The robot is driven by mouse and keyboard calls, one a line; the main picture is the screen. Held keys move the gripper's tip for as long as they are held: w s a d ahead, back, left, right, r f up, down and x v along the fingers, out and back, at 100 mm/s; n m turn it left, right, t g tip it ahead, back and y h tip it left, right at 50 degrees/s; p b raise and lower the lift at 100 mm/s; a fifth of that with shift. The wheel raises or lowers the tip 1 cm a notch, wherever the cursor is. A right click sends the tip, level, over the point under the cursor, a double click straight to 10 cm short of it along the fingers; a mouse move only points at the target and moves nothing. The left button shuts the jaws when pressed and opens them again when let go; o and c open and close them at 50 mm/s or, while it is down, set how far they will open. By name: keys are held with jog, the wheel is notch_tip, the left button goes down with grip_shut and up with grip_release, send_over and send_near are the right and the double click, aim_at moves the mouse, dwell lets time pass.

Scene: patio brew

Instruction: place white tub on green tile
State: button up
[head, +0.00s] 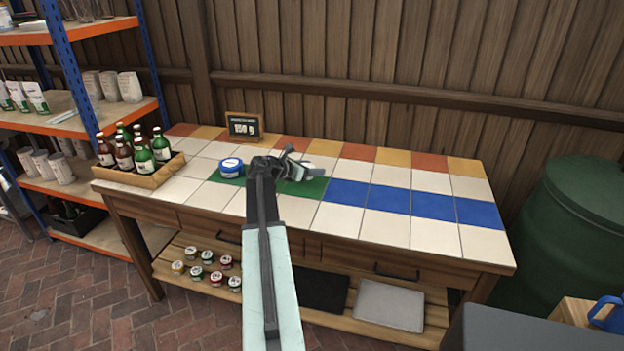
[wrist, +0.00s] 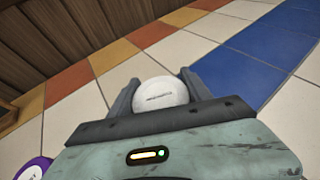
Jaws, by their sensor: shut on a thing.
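The white tub (wrist: 160,93) shows its round white lid between the two fingers of my gripper (wrist: 157,88) in the wrist view. My gripper (head: 290,165) is shut on it. In the head view my gripper is over the bench around the green tiles (head: 312,188), and the tub is mostly hidden there. The green tiles lie in the front-middle row, left of the blue tiles, partly covered by my arm. I cannot tell whether the tub touches the surface.
A blue-and-white tub (head: 231,167) stands at the left end of the green tiles. A wooden crate of bottles (head: 140,178) is at the bench's left. A small black sign (head: 243,127) stands at the back. The blue tiles (head: 388,199) and the right side are clear.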

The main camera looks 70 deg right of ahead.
aim_at(312, 182)
jog(key=shift+d+f+b, duration=0.15)
jog(key=shift+f+b, duration=1.8)
jog(key=shift+r, duration=0.2)
jog(key=shift+f, duration=0.15)
jog(key=o, duration=1.3)
jog(key=shift+o, duration=0.2)
jog(key=shift+r+p, duration=0.3)
jog(key=shift+p, duration=0.05)
jog(key=p+v, duration=0.4)
jog(key=v, duration=0.8)
jog(key=shift+f, duration=0.1)
